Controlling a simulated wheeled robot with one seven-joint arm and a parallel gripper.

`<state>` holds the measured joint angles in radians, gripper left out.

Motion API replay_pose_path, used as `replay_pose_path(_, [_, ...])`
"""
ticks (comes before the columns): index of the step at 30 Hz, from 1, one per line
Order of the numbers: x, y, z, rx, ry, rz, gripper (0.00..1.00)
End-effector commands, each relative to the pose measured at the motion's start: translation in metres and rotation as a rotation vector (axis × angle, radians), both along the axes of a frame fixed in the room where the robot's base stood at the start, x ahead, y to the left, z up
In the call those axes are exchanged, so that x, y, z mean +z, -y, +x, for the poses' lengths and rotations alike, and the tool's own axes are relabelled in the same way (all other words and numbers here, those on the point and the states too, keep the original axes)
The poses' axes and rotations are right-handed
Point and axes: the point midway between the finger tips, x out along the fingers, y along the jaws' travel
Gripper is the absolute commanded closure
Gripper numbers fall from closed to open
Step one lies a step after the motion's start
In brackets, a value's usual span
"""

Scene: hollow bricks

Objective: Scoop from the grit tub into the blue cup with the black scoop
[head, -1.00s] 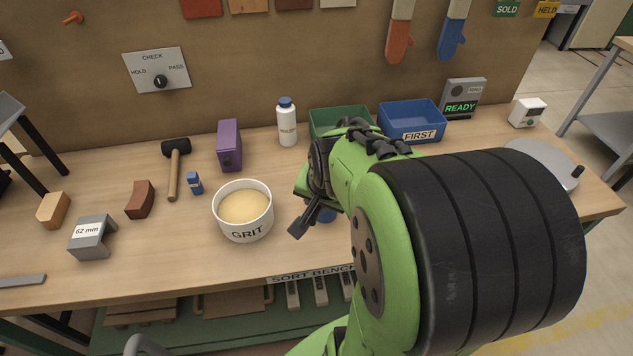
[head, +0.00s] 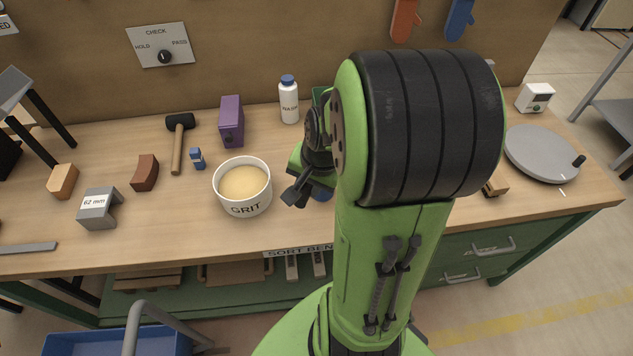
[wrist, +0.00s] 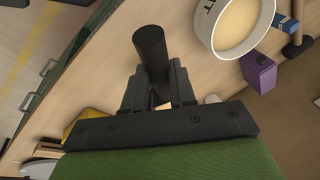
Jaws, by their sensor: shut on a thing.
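The white tub marked GRIT (head: 245,208), filled with tan grit (head: 243,182), stands upright on the bench. It also shows at the top of the wrist view (wrist: 226,50). My gripper (head: 298,194) is just right of the tub, apart from it. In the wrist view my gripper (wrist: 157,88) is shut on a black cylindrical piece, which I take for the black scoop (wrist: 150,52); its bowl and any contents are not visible.
A white bottle (head: 289,104), purple box (head: 231,128), small blue item (head: 197,160) and mallet (head: 179,148) stand or lie around the tub's far side. A grey turntable (head: 540,155) is at the right. My arm hides the bench's middle right.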

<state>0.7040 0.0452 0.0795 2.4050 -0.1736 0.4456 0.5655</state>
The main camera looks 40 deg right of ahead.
Motion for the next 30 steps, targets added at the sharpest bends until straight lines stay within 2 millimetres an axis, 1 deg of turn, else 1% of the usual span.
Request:
replay_pose_path(2, [0.0047, 0.0031, 0.0019, -0.002, -0.020, 0.033, 1.00])
replay_pose_path(9, [0.0031, 0.0075, 0.0044, -0.001, -0.067, 0.109, 1.00])
replay_pose_path(24, [0.0009, 0.0073, 0.0045, 0.000, -0.068, 0.110, 1.00])
replay_pose_path(30, [0.0086, 0.0110, 0.0065, -0.002, -0.088, 0.143, 1.00])
